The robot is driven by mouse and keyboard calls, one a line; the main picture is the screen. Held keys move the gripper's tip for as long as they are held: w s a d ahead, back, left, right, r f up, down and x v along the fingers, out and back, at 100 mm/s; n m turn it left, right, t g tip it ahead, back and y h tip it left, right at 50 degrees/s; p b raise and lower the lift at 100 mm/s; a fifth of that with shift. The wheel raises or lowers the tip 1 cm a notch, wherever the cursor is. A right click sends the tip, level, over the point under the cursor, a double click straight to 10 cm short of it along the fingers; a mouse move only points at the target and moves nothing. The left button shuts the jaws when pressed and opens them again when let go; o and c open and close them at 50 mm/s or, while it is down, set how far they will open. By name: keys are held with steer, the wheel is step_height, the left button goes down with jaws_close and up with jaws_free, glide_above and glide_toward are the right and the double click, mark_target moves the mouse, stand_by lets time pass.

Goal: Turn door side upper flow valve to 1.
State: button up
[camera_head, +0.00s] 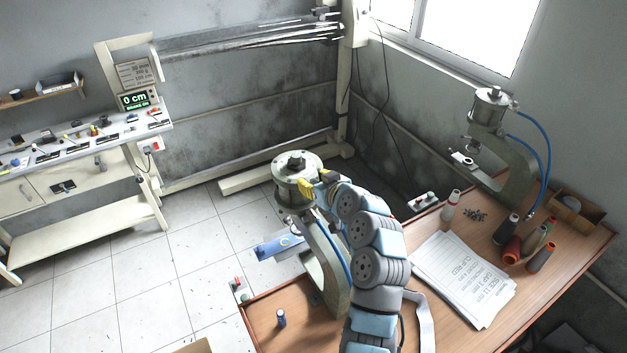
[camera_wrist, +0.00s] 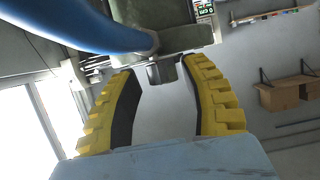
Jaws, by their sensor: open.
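The nearer pneumatic press has a round grey metal cylinder (camera_head: 297,180) on top of its curved frame. My gripper (camera_head: 318,186) is at the right side of this cylinder, at its upper part. In the wrist view my gripper (camera_wrist: 158,72) has its yellow, black-lined fingers spread apart. A small dark knob-like fitting (camera_wrist: 163,74) shows between or just beyond the fingertips, below the grey press body (camera_wrist: 165,30). Contact cannot be told. A blue hose (camera_wrist: 85,25) runs to a fitting beside it. No valve scale or number is readable, and the head view hides the valve behind my gripper.
A second press (camera_head: 492,108) with blue hoses stands at the right by the window. The wooden table (camera_head: 400,230) holds papers (camera_head: 465,278) and several spools. A shelf bench (camera_head: 80,145) stands at the left. Floor tiles between are clear.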

steer(key=v, duration=1.2)
steer(key=shift+f, duration=0.1)
steer(key=shift+w, duration=0.1)
